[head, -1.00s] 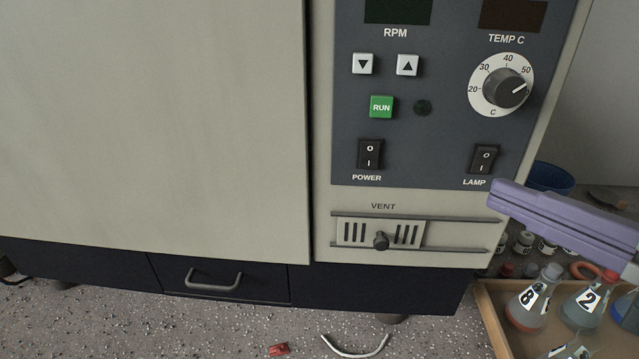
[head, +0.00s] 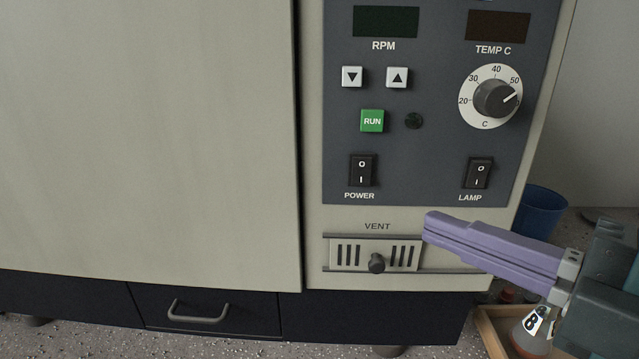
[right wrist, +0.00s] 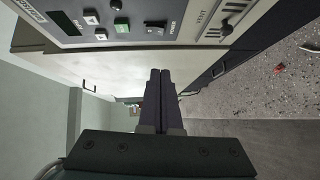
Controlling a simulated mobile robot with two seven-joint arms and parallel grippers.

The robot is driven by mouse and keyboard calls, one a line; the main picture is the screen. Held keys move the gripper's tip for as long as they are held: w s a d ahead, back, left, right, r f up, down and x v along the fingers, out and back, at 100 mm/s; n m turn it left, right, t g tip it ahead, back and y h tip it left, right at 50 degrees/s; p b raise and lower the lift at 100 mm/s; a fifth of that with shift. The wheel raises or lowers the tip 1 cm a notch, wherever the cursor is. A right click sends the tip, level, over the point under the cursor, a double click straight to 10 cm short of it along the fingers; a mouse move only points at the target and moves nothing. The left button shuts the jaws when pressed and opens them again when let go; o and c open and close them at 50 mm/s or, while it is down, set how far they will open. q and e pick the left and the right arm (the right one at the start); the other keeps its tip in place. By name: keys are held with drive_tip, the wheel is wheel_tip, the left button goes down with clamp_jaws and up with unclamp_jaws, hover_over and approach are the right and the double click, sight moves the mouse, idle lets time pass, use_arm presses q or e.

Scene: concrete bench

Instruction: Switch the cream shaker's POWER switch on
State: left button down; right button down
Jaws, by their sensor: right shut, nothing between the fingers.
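The cream shaker (head: 150,140) fills the left and middle of the head view. Its dark control panel carries the black POWER rocker switch (head: 362,170), marked O above and I below, with the POWER label under it. The POWER switch also shows in the right wrist view (right wrist: 155,29). My right gripper (head: 430,228) is shut and empty, its purple fingers pointing left in front of the vent, below and right of the POWER switch and apart from it. In the right wrist view its fingers (right wrist: 160,75) lie together. My left gripper is not in view.
The LAMP switch (head: 478,173) sits right of POWER. The green RUN button (head: 372,121) is above POWER, and the vent slider knob (head: 376,263) is below. A blue container (head: 541,212) and a numbered flask (head: 533,325) stand to the right.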

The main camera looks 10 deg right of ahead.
sight(353, 183)
drive_tip(key=w, duration=0.3)
drive_tip(key=w+a, duration=0.1)
drive_tip(key=w, duration=0.2)
drive_tip(key=w+a+f+p, duration=0.1)
drive_tip(key=w, duration=0.3)
drive_tip(key=shift+a, duration=0.15)
drive_tip(key=shift+f, duration=0.1)
drive_tip(key=shift+w+f+n+t+b, duration=0.2)
drive_tip(key=shift+f+n+t+b, duration=0.1)
drive_tip(key=shift+b, duration=0.9)
drive_tip(key=shift+r+p, duration=0.25)
drive_tip(key=shift+p, duration=0.1)
drive_tip(key=shift+s, duration=0.15)
